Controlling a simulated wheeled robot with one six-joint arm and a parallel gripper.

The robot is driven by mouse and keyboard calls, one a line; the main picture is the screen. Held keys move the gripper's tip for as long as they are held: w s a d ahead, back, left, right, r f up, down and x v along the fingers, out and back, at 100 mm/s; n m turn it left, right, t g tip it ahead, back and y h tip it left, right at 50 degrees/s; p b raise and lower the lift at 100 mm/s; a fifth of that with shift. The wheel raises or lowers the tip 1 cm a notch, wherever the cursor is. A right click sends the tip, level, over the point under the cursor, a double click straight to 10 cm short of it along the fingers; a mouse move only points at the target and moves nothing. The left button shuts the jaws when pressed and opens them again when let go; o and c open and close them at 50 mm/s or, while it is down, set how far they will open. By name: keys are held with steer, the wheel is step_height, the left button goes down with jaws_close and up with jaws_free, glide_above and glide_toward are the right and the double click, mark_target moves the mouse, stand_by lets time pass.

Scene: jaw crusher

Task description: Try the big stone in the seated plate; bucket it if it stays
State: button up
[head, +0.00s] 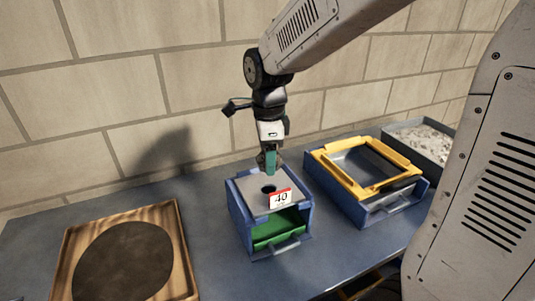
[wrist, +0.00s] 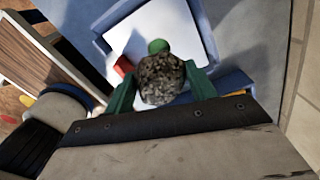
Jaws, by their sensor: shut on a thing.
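My gripper (head: 268,162) hangs over the back part of the grey plate (head: 250,190), which sits on top of a blue frame (head: 238,222). The plate has a dark round hole and a white tag reading 40 (head: 281,198) at its front. In the wrist view, my green fingers (wrist: 162,90) are shut on a rough grey-brown stone (wrist: 162,78). The stone is above the pale plate (wrist: 135,35); a round green patch, the hole, shows just beyond it. Whether the stone touches the plate cannot be told. A green drawer (head: 279,229) lies under the plate.
A yellow-rimmed blue box (head: 322,158) stands to the right. Behind it, a grey tray (head: 400,126) holds pale rubble. A wooden board with a dark disc (head: 178,225) lies at left. Bare blue-grey bench separates the board and frame. The brick wall is close behind.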

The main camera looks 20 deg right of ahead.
steer(key=shift+a, duration=0.1)
steer(key=shift+f, duration=2.9)
steer(key=o, duration=1.3)
steer(key=shift+r, duration=3.9)
